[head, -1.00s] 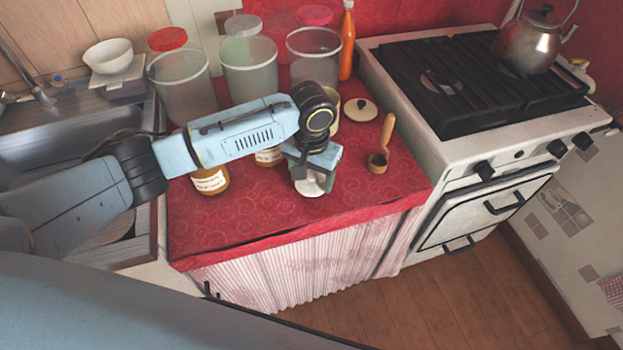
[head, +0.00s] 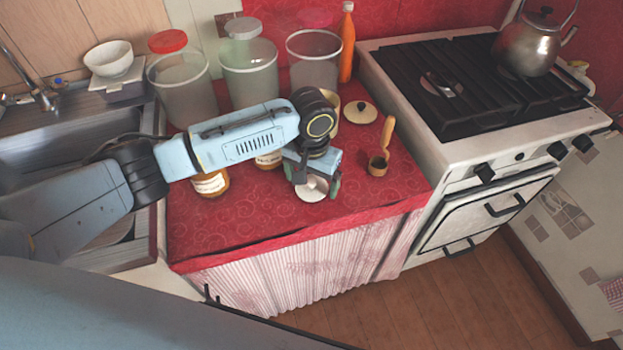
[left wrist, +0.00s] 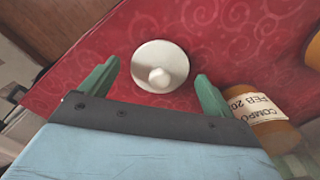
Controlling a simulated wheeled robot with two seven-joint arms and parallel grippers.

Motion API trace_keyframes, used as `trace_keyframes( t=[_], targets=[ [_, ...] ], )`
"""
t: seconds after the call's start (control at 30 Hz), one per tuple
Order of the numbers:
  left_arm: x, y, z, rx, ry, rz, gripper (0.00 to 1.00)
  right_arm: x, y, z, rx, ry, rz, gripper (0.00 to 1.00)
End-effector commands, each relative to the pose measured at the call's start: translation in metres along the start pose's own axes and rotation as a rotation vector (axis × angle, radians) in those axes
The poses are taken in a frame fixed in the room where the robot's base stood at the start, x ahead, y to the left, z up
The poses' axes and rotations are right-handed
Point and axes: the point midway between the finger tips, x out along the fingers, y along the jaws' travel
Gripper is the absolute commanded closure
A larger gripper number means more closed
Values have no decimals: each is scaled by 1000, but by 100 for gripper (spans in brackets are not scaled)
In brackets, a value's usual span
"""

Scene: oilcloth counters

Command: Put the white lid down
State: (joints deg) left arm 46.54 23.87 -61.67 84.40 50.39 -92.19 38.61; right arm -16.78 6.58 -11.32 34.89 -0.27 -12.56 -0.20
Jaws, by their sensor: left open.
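The white lid (head: 312,189) lies on the red oilcloth counter (head: 230,225), near its front edge. In the left wrist view the lid (left wrist: 149,75) is round with a small knob on top and lies flat, knob up. My left gripper (head: 318,188) is just above and behind the lid, its fingers spread. In the left wrist view the green fingertips (left wrist: 152,78) stand apart on either side, and nothing is held between them. My right gripper is not in view.
Labelled jars (head: 211,183) stand left of my gripper; one also shows in the left wrist view (left wrist: 265,120). A wooden scoop (head: 386,145) and a cream lid (head: 361,112) lie to the right. Tall canisters (head: 249,70) line the back. The counter's front left is clear.

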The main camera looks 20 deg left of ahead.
Motion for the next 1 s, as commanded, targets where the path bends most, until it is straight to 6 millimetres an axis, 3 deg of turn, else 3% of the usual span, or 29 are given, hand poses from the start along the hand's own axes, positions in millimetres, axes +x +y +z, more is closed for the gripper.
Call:
trace_keyframes(
  t=[0.27, 0.5, 0.7, 1.0],
  targets=[
    [-54, 0, -1, 0, 3, 2, 11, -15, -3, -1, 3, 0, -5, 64],
    [-100, 0, -1, 0, 1, 2, 11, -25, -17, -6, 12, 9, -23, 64],
    [-117, 0, -1, -1, 1, 1, 11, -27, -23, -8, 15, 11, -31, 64],
    [-118, 0, 0, -1, 0, 1, 11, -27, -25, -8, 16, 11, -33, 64]
  ],
)
